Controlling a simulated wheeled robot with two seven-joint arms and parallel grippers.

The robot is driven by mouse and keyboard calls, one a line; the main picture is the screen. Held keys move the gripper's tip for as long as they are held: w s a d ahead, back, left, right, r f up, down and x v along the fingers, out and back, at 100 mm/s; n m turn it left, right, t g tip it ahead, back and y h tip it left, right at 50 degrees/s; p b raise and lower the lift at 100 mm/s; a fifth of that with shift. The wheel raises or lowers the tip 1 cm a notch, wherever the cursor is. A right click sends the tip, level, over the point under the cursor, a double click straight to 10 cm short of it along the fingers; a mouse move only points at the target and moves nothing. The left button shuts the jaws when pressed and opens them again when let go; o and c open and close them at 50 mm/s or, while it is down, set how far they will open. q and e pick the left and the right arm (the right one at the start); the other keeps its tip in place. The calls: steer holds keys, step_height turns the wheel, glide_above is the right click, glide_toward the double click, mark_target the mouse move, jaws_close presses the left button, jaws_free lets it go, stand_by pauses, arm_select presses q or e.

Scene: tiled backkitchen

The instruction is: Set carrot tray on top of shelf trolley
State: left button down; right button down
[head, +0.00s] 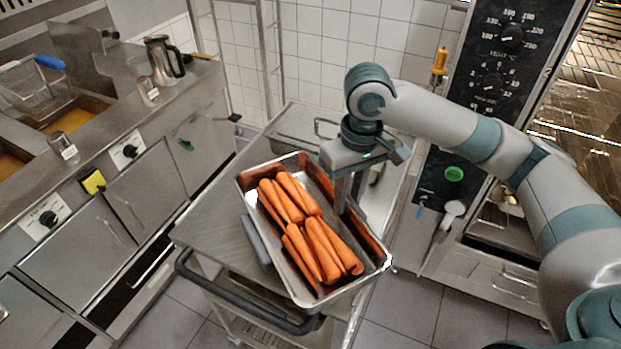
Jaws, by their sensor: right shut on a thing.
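The carrot tray (247,185) is a shiny metal pan holding several orange carrots (308,240). It is at the trolley's top, lying at an angle, with its near right corner reaching past the trolley's right side. I cannot tell whether it rests on the surface or hovers just above it. The shelf trolley (212,215) is metal with a flat top and a dark push handle at the near end. My right gripper (347,205) points down and is shut on the tray's right wall.
Fryers and a counter with a metal jug (163,60) stand at the left. An oven with a control panel (490,80) stands at the right. Tiled floor shows at the front.

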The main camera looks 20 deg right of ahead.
mark_target(313, 181)
steer(key=w+d+r+n, duration=0.2)
steer(key=w+d+r, duration=0.1)
steer(key=w+d, duration=0.1)
steer(key=shift+d+n+p, duration=0.3)
steer(key=shift+d+p, duration=0.1)
steer(key=shift+d, duration=0.45)
steer(key=shift+w+a, duration=0.1)
steer(key=shift+w, duration=0.1)
steer(key=w+a+f+p, duration=0.1)
steer(key=w+a+f, duration=0.1)
steer(key=a, duration=0.1)
steer(key=w+a+f+p, duration=0.1)
steer(key=w+a+f, duration=0.1)
steer(key=w, duration=0.1)
steer(key=w+a+f+p, duration=0.1)
steer(key=w+a+f, duration=0.1)
steer(key=a, duration=0.1)
steer(key=shift+w+a+f+p, duration=0.25)
steer(key=shift+a+f+p, duration=0.1)
steer(key=shift+f+p, duration=0.75)
steer(key=shift+f, duration=1.3)
